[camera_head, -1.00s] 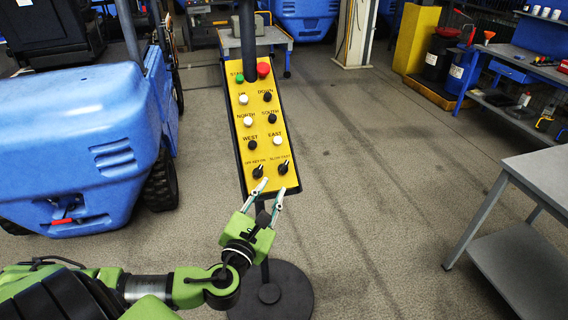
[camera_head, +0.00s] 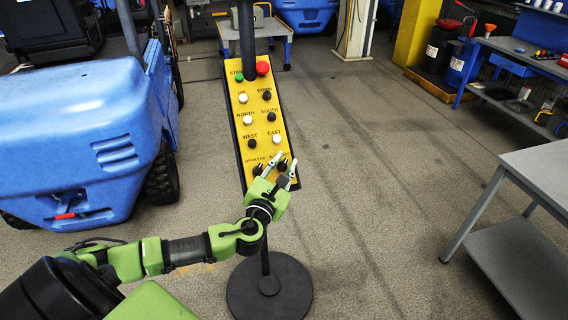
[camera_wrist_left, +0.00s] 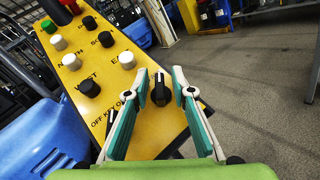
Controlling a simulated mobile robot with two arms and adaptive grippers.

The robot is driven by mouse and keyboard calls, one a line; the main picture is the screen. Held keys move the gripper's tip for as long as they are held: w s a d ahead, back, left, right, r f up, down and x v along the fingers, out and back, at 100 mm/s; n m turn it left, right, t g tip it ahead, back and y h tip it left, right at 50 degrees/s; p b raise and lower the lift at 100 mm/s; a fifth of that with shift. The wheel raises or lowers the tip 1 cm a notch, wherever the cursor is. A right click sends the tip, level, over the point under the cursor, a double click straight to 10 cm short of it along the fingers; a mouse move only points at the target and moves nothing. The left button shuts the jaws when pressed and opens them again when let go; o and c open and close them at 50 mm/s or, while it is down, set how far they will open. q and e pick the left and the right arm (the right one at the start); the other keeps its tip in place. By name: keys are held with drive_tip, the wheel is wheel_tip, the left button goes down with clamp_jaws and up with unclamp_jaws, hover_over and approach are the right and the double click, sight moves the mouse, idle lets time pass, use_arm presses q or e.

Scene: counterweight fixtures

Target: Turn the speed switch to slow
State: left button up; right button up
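The yellow control panel (camera_head: 262,130) hangs tilted on a pole. Its speed switch (camera_head: 283,163) is the black rotary knob at the lower right, partly hidden by my left gripper (camera_head: 282,166). In the left wrist view the speed switch (camera_wrist_left: 160,92) appears between the two spread fingers of my left gripper (camera_wrist_left: 160,76), with space on both sides. The left gripper is open and I see no finger touching the knob. The fingers hide the switch's label, so its setting cannot be read. My right gripper is not in view.
The off/on key switch (camera_head: 257,169) sits just left of the speed switch. Black and white buttons, a green button and a red button (camera_head: 262,68) are above. A round dark base (camera_head: 268,288) stands below, a grey table (camera_head: 540,175) at right, a blue machine (camera_head: 85,135) at left.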

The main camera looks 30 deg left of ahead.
use_arm(q)
clamp_jaws()
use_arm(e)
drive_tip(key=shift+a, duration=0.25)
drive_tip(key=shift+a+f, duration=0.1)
